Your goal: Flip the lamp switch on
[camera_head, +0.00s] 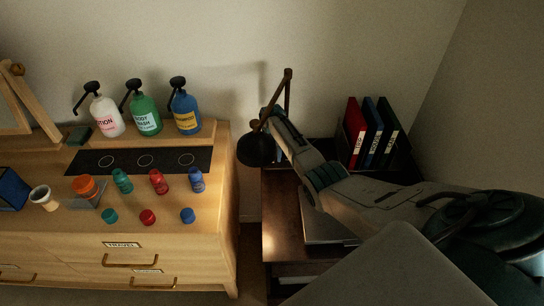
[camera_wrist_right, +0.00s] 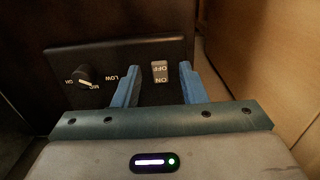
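The black desk lamp (camera_head: 257,149) stands on the dark desk with its shade hanging down at the left edge. In the right wrist view, a black control panel (camera_wrist_right: 65,65) carries a rocker switch (camera_wrist_right: 160,72) marked OFF and ON, upside down in the picture, and a round dial (camera_wrist_right: 86,76) marked LOW and MID. My right gripper (camera_wrist_right: 160,67) is open. Its blue fingers stand apart on either side of the switch, with nothing between them but the switch beyond. My left gripper is out of view.
Red, blue and green binders (camera_head: 371,133) stand at the desk's back right. A silver laptop-like slab (camera_head: 322,225) lies on the desk under my arm. The wooden dresser (camera_head: 190,245) at left holds pump bottles (camera_head: 145,115) and small containers. A gap separates dresser and desk.

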